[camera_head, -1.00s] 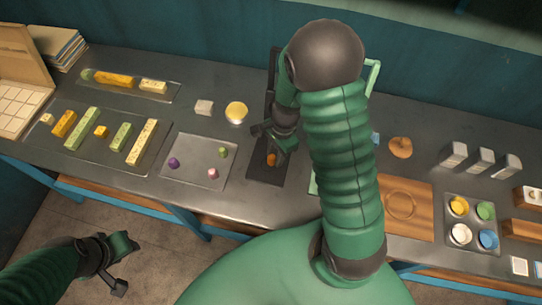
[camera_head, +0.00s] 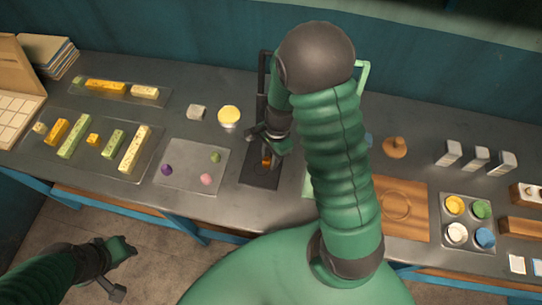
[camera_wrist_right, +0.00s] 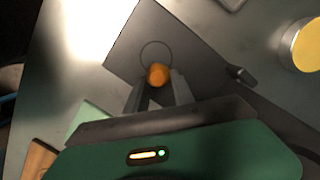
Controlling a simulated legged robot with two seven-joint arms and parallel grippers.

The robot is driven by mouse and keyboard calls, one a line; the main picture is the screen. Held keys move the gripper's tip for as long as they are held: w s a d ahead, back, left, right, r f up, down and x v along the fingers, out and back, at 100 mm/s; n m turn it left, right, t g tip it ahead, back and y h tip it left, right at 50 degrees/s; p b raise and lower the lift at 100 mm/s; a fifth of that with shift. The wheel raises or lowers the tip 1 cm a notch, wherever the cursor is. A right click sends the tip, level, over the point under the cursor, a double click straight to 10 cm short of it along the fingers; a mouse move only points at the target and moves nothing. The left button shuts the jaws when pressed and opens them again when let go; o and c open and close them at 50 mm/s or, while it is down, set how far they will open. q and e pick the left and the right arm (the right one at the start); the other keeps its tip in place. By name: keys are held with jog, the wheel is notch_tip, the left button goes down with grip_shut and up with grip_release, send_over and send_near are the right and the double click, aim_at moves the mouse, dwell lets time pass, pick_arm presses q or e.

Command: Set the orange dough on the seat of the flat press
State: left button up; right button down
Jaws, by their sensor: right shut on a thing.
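The orange dough (camera_wrist_right: 158,75) is a small round ball between the fingertips of my right gripper (camera_wrist_right: 160,84). In the head view the dough (camera_head: 267,161) shows just below the right gripper (camera_head: 270,143). The flat press (camera_head: 260,176) is a dark plate with an upright frame behind it. In the wrist view the dough is over the press plate (camera_wrist_right: 185,50), at the lower edge of a thin ring mark. I cannot tell whether the dough touches the plate. My left gripper (camera_head: 108,270) hangs low at the left, off the table; its jaw state is unclear.
Left of the press is a metal tray (camera_head: 190,150) with purple, green and pink balls. A yellow-topped cup (camera_head: 229,117) stands behind it. Right are a wooden board (camera_head: 405,225) and a tray of coloured pots (camera_head: 470,245). My right arm hides the table's middle.

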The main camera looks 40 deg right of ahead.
jog(key=shift+a+r, duration=0.15)
jog(key=shift+a, duration=0.9)
pick_arm(q)
jog(key=shift+a+r, duration=0.2)
jog(key=shift+a, duration=0.15)
jog(key=shift+d, duration=0.2)
pick_arm(e)
jog(key=shift+d, duration=0.25)
pick_arm(q)
jog(key=shift+a, duration=0.15)
pick_arm(e)
jog(key=shift+a, duration=0.15)
pick_arm(q)
jog(key=shift+s, duration=0.1)
pick_arm(e)
jog(key=shift+s+f, duration=0.1)
jog(key=shift+f, duration=0.2)
